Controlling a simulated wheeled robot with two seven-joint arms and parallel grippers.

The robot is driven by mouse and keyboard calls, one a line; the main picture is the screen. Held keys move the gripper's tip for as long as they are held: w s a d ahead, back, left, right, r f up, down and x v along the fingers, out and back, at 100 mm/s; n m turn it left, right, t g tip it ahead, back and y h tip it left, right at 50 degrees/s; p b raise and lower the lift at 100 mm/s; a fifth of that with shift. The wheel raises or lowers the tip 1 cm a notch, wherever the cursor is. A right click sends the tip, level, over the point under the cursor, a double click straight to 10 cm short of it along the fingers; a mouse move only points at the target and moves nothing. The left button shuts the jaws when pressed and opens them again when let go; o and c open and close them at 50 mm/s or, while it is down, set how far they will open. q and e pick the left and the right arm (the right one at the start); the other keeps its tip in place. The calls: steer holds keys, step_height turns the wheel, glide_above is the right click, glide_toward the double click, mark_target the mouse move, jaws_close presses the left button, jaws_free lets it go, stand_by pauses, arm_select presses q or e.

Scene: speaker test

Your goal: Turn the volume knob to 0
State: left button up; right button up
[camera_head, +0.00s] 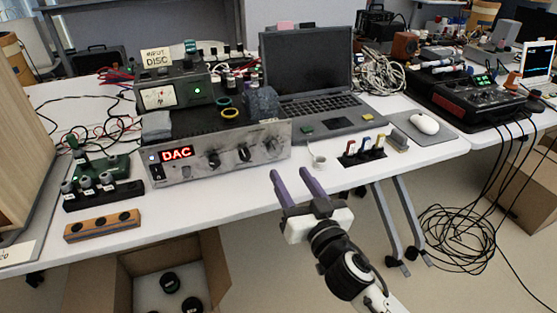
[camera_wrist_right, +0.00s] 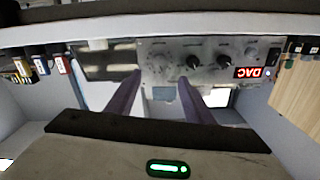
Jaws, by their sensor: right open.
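A grey amplifier with a red DAC display (camera_head: 177,154) stands at the front of the white table. Its front panel carries dark knobs (camera_head: 245,154) and a paler round dial (camera_head: 271,145) toward the right end. The labels are too small to read, so I cannot tell which is the volume knob or where it points. In the right wrist view the panel is upside down, with two black knobs (camera_wrist_right: 193,62) and the pale dial (camera_wrist_right: 158,59). My right gripper (camera_head: 290,173) is open and empty, in front of the panel's right end and apart from it; its fingers also show in the wrist view (camera_wrist_right: 160,77).
An open cardboard box (camera_head: 222,262) is below.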

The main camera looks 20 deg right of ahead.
mark_target(276, 151)
steer(key=w, duration=0.9)
steer(key=shift+w+a, duration=0.1)
steer(key=shift+w, duration=0.2)
steer(key=c, duration=1.1)
steer(key=shift+o, duration=0.2)
steer(key=shift+n, duration=0.3)
